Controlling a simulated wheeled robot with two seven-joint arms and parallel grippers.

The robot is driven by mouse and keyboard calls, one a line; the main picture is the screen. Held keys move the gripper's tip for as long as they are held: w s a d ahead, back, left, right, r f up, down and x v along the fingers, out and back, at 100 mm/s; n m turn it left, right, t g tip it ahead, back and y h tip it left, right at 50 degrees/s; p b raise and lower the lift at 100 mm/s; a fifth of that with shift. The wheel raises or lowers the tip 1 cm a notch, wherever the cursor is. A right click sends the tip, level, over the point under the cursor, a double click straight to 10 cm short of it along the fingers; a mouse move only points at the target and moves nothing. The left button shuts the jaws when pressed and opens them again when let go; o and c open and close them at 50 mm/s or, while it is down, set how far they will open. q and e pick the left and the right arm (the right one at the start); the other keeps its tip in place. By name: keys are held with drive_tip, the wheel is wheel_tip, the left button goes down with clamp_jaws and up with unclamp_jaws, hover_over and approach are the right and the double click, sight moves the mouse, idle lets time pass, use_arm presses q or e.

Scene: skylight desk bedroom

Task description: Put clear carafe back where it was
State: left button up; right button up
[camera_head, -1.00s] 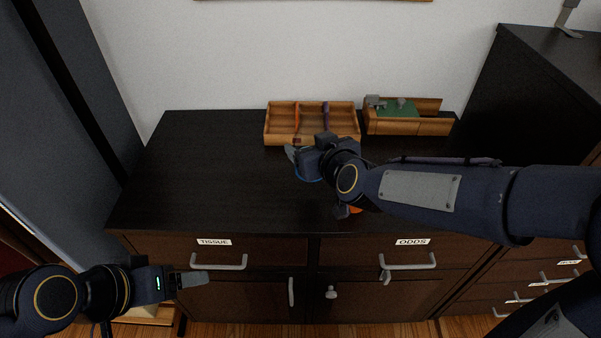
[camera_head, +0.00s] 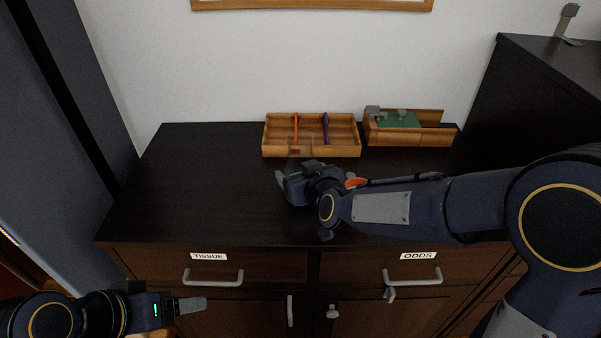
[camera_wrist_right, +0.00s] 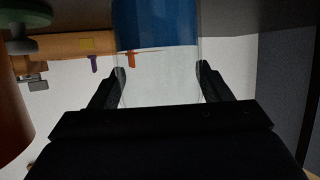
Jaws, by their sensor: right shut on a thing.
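The clear carafe (camera_wrist_right: 160,75) is between the two fingers of my right gripper in the right wrist view, with a blue band (camera_wrist_right: 155,22) across it at the top of that picture. In the head view my right gripper (camera_head: 295,172) is over the dark cabinet top, in front of the wooden divided tray, shut on the carafe. The carafe is hard to make out there, and its lower end cannot be told. My left gripper (camera_head: 190,305) is low at the left, in front of the cabinet doors, and shows no held thing; its jaw gap is unclear.
The wooden divided tray (camera_head: 340,152) holds an orange and a purple item. A wooden box (camera_head: 425,140) with a green piece stands right of it. An orange thing (camera_head: 356,182) is partly hidden behind my right arm. The dark cabinet top (camera_head: 190,180) is bare at left.

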drive_tip(key=o, duration=0.9)
drive_tip(key=shift+f, duration=0.15)
drive_tip(key=o, duration=0.5)
drive_tip(key=shift+c, duration=0.2)
drive_tip(key=shift+r, duration=0.3)
drive_tip(key=p+v, duration=0.4)
drive_tip(key=v, duration=0.8)
drive_tip(key=s+d+f+m+g+h, duration=0.1)
drive_tip(key=s+d+m+g, duration=0.2)
drive_tip(key=s+d, duration=0.6)
drive_tip(key=s+d+f+m+g, duration=0.2)
drive_tip(key=s+d+m+g, duration=0.15)
drive_tip(key=s+d, duration=0.6)
wheel_tip(320, 180, up, 9)
drive_tip(key=s+a+p, duration=0.1)
drive_tip(key=a+p, duration=0.1)
drive_tip(key=p, duration=0.7)
